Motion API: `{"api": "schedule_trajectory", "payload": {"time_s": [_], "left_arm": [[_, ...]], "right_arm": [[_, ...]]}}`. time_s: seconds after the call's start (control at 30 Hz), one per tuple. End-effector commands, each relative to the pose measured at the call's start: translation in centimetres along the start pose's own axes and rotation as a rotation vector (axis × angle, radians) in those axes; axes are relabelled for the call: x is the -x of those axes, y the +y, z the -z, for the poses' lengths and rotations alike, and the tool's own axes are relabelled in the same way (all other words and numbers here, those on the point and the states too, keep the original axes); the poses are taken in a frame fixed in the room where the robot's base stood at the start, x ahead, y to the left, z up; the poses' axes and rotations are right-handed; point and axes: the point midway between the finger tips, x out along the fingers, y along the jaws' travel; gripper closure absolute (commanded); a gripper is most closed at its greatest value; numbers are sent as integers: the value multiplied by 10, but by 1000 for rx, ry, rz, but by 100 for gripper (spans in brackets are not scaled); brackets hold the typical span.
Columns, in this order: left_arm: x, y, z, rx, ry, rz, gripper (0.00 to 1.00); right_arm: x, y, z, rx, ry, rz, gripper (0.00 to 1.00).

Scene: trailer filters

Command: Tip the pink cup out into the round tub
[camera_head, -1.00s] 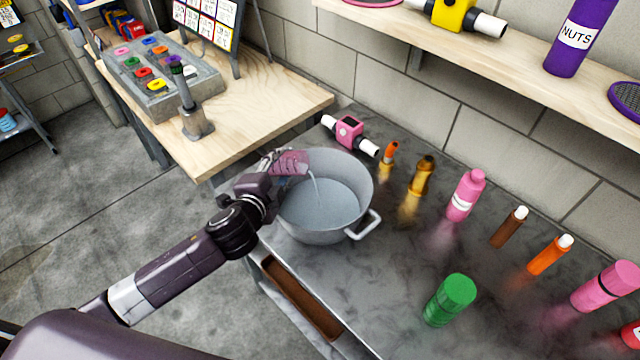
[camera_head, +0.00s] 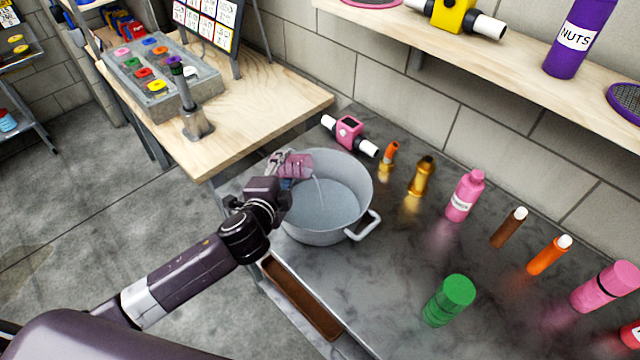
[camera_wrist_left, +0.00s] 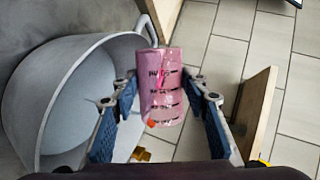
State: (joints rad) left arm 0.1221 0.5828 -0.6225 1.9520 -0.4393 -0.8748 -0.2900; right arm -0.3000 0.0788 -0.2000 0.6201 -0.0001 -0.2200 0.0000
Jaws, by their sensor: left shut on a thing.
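The pink cup (camera_head: 297,165) is tilted over the left rim of the round grey tub (camera_head: 300,233), and a thin pale stream runs from it down into the tub. Liquid (camera_head: 325,205) covers the tub's bottom. My left gripper (camera_head: 284,166) is shut on the cup. In the left wrist view the pink cup (camera_wrist_left: 161,88), with dark markings, sits between the two blue-padded fingers of the gripper (camera_wrist_left: 160,105). The tub (camera_wrist_left: 25,95) is to its left there. The cup's inside is hidden. My right gripper is not in view.
A pink device with white ends (camera_head: 349,133) lies behind the tub. Several bottles, including a pink one (camera_head: 465,196), and a green canister (camera_head: 450,300) stand on the grey counter to the right. A wooden table (camera_head: 240,130) adjoins at the left. Counter between tub and canister is clear.

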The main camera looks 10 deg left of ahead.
Motion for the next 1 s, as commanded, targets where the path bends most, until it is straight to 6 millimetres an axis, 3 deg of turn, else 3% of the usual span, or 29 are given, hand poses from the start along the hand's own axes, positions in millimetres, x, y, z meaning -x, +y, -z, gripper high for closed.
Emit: {"api": "schedule_trajectory", "payload": {"time_s": [1.0], "left_arm": [[1,1,9,-93,-33,15,88]], "right_arm": [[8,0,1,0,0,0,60]]}}
